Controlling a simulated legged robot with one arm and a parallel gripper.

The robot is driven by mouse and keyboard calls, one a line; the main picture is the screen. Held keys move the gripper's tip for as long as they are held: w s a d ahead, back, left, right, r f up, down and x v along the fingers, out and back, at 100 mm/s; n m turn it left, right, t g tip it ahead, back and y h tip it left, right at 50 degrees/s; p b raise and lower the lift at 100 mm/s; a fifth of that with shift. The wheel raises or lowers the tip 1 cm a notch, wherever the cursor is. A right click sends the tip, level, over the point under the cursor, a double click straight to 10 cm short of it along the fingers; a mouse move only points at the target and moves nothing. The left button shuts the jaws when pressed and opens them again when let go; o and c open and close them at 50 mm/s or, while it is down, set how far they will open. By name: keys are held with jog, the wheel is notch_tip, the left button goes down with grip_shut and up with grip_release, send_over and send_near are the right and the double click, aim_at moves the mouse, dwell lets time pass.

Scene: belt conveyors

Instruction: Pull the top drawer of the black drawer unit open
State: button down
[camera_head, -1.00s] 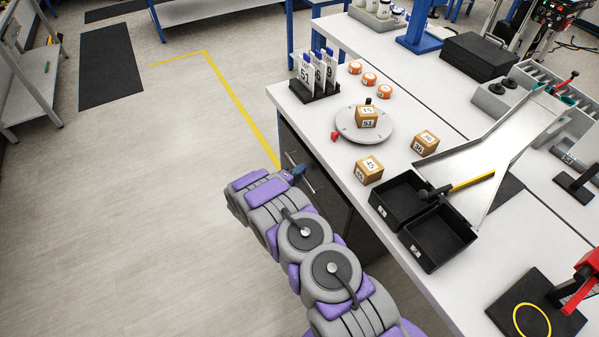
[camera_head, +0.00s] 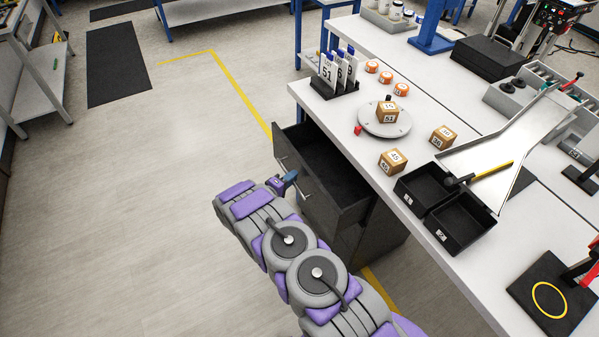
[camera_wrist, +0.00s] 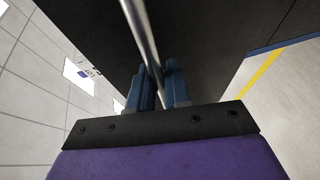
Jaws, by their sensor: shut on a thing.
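The black drawer unit (camera_head: 372,240) stands under the white workbench. Its top drawer (camera_head: 318,172) is pulled out to the left, and its inside shows empty. My gripper (camera_head: 290,178) is at the front of this drawer. In the wrist view my gripper (camera_wrist: 163,88) has its blue fingers on either side of a silver bar handle (camera_wrist: 143,35), shut on it. The dark drawer front (camera_wrist: 88,45) fills much of that view behind the handle. The lower drawers are partly hidden by my arm.
On the white bench (camera_head: 370,150) are numbered boxes, a round turntable (camera_head: 384,120), black bins (camera_head: 459,222) and a metal chute (camera_head: 500,150). The floor (camera_head: 150,220) left of the drawer is clear, with a yellow line (camera_head: 240,95).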

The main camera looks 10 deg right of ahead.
jog(key=s+a, duration=0.2)
jog(key=a, duration=0.5)
jog(key=s+a, duration=0.2)
jog(key=a, duration=0.5)
jog(key=shift+s+a+f, duration=0.15)
jog(key=shift+s+a, duration=0.05)
jog(key=shift+s, duration=0.15)
jog(key=c, duration=1.4)
grip_release()
jog(key=shift+w+d, duration=0.2)
jog(key=shift+d, duration=0.7)
jog(key=shift+w+d, duration=0.15)
jog(key=shift+d, duration=0.7)
jog(key=shift+c, duration=0.2)
jog(key=p+v, duration=0.3)
jog(key=v, duration=1.4)
jog(key=shift+s+r, duration=0.15)
jog(key=shift+r, duration=0.25)
jog(key=shift+a, duration=0.1)
